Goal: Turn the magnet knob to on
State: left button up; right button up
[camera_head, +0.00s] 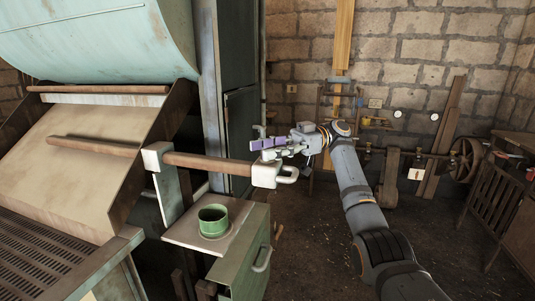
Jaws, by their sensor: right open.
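My right gripper (268,147) reaches in from the right, at mid-picture, with its fingers pointing left. It is open, and I see nothing held in it. Its fingers, with purple parts, are just above the pale end block (266,174) of a wooden bar; I cannot tell whether they touch anything. I cannot clearly make out the magnet knob; it may be hidden behind the gripper or too small to tell. My left gripper is not in view.
A large machine with a wooden bar (208,163) fills the left. A green cup (213,220) sits on the green cabinet's top beneath the bar. A tall cabinet (241,130) stands behind. A spoked wheel (466,160) is at the back right. The central floor (310,235) is mostly clear.

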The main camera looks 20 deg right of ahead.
notch_tip(320, 180, up, 9)
jog(key=shift+f, duration=0.1)
dwell(1.2)
